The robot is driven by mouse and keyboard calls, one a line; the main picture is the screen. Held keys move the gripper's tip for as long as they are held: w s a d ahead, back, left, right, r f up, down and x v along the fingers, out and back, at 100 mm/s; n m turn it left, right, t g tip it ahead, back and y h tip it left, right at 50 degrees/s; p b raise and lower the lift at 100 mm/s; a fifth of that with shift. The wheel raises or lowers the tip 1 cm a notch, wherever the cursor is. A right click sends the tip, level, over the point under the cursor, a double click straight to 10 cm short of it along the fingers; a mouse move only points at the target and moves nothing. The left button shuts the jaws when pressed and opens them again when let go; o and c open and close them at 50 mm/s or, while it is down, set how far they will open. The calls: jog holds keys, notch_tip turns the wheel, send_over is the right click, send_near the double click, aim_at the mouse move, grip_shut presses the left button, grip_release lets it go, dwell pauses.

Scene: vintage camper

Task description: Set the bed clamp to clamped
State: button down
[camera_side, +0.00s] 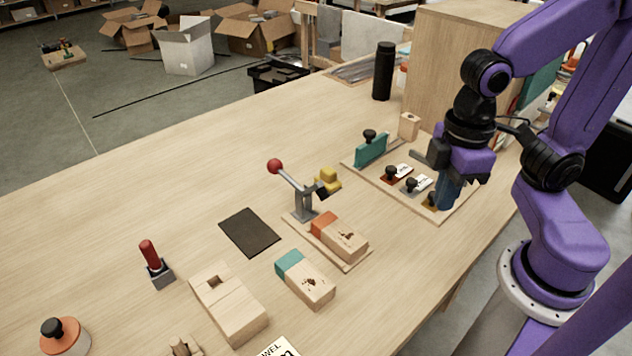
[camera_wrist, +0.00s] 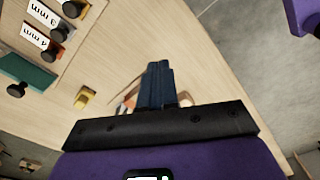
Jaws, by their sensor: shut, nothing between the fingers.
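The likely bed clamp (camera_side: 303,200) is a grey upright post with a lever arm ending in a red ball knob (camera_side: 275,166). The lever slopes up to the left, and its black tip points right, above a wooden block with an orange end (camera_side: 338,237). Whether the tip touches the block I cannot tell. My gripper (camera_side: 447,198) is at the right, well away from the clamp, over or beside a board with knobbed pieces. Its blue fingers are together and empty; they also show in the wrist view (camera_wrist: 157,85), where they hide most of the block area behind them.
The knobbed board (camera_side: 440,215) holds a teal piece (camera_side: 371,150) and several labelled pieces. A yellow piece (camera_side: 328,180) stands just behind the clamp. The left tabletop is largely clear.

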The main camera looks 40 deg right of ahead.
jog(key=w+a+r+m, duration=0.3)
jog(key=w, duration=0.5)
jog(key=w+a+r+m, duration=0.3)
jog(key=w+r+m, duration=0.1)
jog(key=w, duration=0.5)
jog(key=w+a+r+m+g, duration=0.1)
jog(key=w+a+r+m, duration=0.2)
jog(key=w, duration=0.5)
jog(key=shift+w+a+r+m, duration=0.2)
jog(key=shift+w+m, duration=0.1)
jog(key=shift+m, duration=0.4)
jog(key=s+f, duration=0.1)
jog(key=f, duration=0.3)
jog(key=s+f, duration=0.1)
jog(key=f, duration=0.2)
jog(key=s+f, duration=0.1)
jog(key=f, duration=0.3)
jog(key=shift+f, duration=0.35)
jog(key=shift+s+f, duration=0.45)
jog(key=shift+s, duration=0.05)
jog(key=shift+s, duration=0.1)
